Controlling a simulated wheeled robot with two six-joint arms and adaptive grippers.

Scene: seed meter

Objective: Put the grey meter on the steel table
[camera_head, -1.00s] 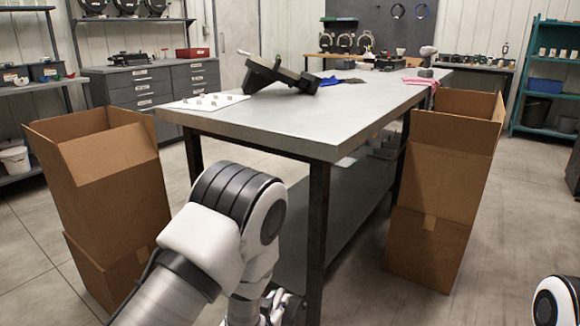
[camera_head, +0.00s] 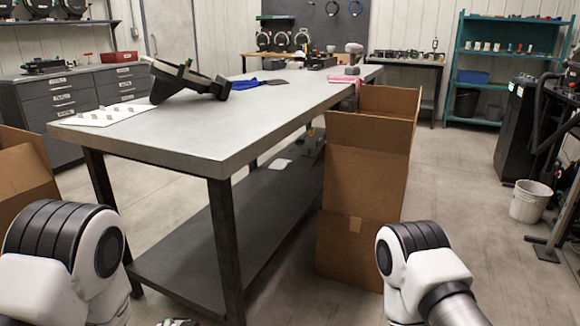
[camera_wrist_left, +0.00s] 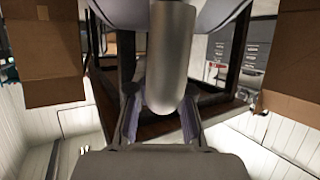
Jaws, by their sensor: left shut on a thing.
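The steel table (camera_head: 225,125) has a pale grey top, dark legs and a lower shelf. It stands in front of me, left of centre. In the left wrist view my left gripper (camera_wrist_left: 160,118) is shut on a smooth grey rounded thing (camera_wrist_left: 168,60), which looks like part of the grey meter. Most of its shape is hidden or cut off by the frame. In the head view the left gripper and its load are almost wholly below the bottom edge. My right gripper is out of view; only a right arm link shows.
On the table are a dark tilted stand (camera_head: 185,80), a white sheet (camera_head: 105,115) with small parts, a blue cloth (camera_head: 247,84) and a pink cloth (camera_head: 346,80). Cardboard boxes stand at its right (camera_head: 365,170) and left (camera_head: 20,170). The near table top is bare.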

